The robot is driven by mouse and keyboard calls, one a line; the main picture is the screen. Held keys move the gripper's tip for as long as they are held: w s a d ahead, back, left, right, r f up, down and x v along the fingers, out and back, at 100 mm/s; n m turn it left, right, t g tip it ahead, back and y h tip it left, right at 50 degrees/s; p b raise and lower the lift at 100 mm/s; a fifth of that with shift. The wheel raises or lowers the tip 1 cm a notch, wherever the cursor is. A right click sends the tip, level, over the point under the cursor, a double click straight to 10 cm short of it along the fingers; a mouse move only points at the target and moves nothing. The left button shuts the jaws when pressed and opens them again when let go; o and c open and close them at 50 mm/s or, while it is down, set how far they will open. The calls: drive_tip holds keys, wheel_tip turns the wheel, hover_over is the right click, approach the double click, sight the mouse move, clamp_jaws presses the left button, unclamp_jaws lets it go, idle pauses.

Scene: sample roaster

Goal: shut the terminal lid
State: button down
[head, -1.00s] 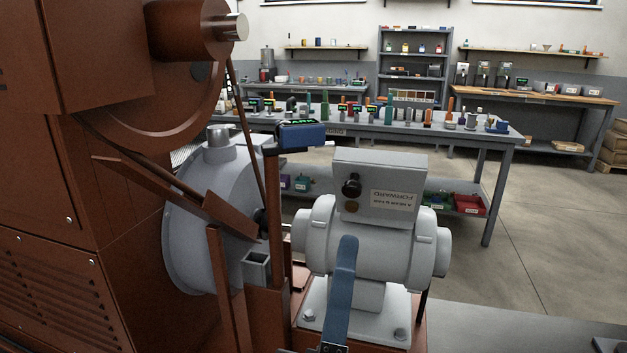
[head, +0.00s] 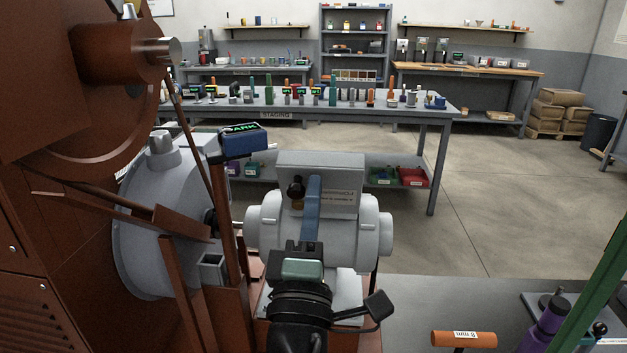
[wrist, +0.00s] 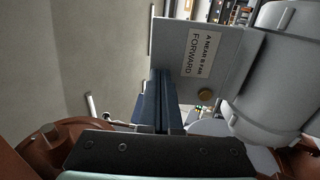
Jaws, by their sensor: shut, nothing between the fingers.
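The terminal lid appears to be the light grey plate (head: 345,175) standing up on top of the grey motor (head: 262,232). It has a dark knob (head: 296,187) and a label that reads upside down in the head view. In the wrist view the plate (wrist: 218,70) shows a "FORWARD" label and a brass button. My gripper (head: 314,180) is shut and empty, its blue fingers upright in front of the plate and covering part of it. In the wrist view the fingers (wrist: 163,78) reach the plate's lower left edge; I cannot tell whether they touch.
The brown roaster body (head: 35,215) and a grey round housing (head: 140,235) stand left of the motor. A small display (head: 244,139) sits on a post close to my gripper's left. An orange cylinder (head: 464,339) lies on the grey bench at lower right. Open floor lies beyond.

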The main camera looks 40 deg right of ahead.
drive_tip(key=shift+w+d+r, duration=0.1)
drive_tip(key=shift+w+d, duration=0.1)
drive_tip(key=shift+r+p, duration=0.15)
drive_tip(key=shift+p, duration=0.15)
